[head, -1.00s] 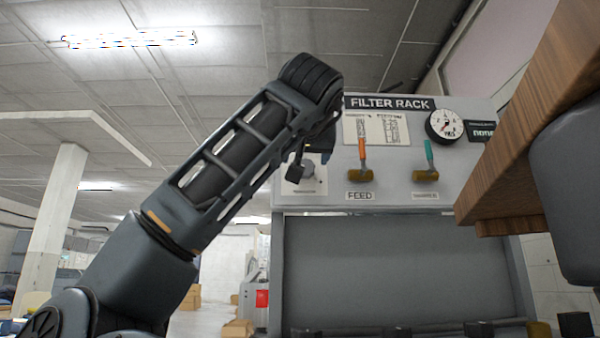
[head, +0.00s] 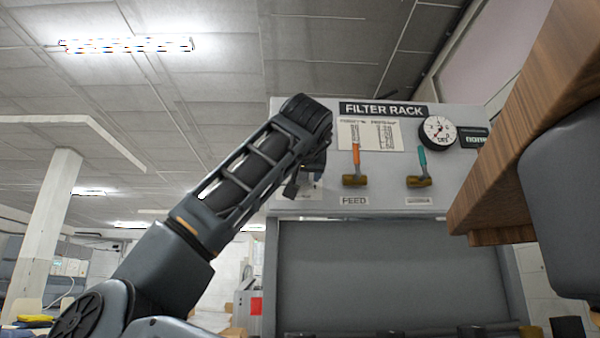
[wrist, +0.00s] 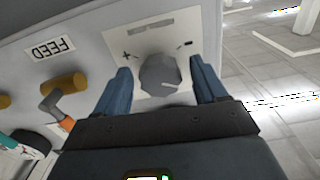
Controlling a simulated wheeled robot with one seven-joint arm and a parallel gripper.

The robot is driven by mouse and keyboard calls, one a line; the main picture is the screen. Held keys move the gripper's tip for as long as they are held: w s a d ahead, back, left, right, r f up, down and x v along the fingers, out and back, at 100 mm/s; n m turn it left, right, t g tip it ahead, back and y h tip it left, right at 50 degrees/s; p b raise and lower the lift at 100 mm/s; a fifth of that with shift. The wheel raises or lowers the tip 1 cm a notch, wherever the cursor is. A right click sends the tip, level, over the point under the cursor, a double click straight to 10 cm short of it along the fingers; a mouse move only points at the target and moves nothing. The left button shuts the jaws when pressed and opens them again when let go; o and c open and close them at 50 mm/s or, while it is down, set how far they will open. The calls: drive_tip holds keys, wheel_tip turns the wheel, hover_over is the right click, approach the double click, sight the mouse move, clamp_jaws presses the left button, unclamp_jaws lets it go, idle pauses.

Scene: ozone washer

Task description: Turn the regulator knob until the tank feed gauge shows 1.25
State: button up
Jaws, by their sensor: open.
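The regulator knob (wrist: 160,74) is a grey round dial on a white plate (wrist: 150,35) marked plus and minus, seen in the wrist view. My gripper (wrist: 163,80) is open, with one blue finger on each side of the knob; I cannot tell whether either touches it. In the head view my gripper (head: 300,185) is at the panel's left side, and my arm mostly hides the knob. A round white gauge (head: 437,133) with a black rim is at the panel's upper right. Its needle and figures are too small to read, and I cannot tell whether it is the tank feed gauge.
The FILTER RACK panel (head: 290,120) carries an orange-handled valve (head: 356,175) above a FEED label and a teal-handled valve (head: 419,178) to its right. A wooden ledge (head: 520,130) juts in at the right.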

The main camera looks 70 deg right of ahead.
drive_tip(key=shift+c, duration=0.4)
drive_tip(key=c, duration=1)
drive_tip(key=m+p, duration=0.2)
drive_tip(key=shift+p, duration=0.3)
drive_tip(key=o, duration=1.1)
drive_tip(key=shift+a, duration=0.15)
drive_tip(key=v, duration=0.7)
drive_tip(key=shift+s+a, duration=0.1)
drive_tip(key=shift+a, duration=0.15)
